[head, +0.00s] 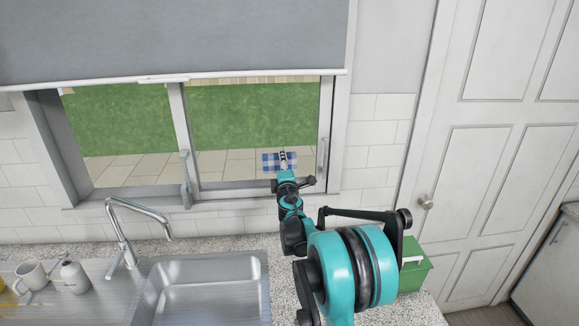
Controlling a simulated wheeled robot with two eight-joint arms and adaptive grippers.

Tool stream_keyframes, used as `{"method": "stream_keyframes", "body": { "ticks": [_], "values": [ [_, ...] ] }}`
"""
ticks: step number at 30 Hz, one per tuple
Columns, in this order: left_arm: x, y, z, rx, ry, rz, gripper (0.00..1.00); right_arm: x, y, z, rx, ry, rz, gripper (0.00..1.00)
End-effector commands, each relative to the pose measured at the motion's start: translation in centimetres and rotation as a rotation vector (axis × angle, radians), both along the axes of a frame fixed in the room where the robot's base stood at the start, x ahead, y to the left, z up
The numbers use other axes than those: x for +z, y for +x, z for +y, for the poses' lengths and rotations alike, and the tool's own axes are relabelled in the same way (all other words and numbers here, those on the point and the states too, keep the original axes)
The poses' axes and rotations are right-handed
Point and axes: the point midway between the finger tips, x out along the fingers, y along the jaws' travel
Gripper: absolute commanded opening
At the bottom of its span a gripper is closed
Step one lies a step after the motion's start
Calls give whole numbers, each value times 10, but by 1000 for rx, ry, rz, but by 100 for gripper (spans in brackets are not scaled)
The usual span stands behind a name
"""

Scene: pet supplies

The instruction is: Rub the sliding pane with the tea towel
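The sliding pane (235,125) is the right part of the window behind the sink, in a white frame with a handle at its right edge. The tea towel (268,159), blue and white checked, shows flat in front of the lower right of the pane. My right gripper (284,162) is at the towel, with its fingers over the towel's middle, and appears shut on it. The towel looks to be against the glass, but I cannot tell if it touches. My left gripper is out of view.
A steel sink (205,285) and a curved tap (130,222) stand below the window. A mug (33,273) and a small white pot (75,277) are at left. A green box (414,272) sits on the counter behind my arm. A grey blind (170,38) covers the window's top.

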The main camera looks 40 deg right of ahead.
Motion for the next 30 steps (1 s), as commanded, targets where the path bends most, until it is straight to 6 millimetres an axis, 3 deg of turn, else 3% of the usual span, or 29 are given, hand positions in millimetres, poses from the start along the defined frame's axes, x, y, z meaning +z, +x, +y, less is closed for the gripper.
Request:
{"method": "stream_keyframes", "body": {
  "ticks": [30],
  "values": [
    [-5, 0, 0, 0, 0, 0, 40, 0, 34, 54, 2, 0, 0, 35]
  ]
}}
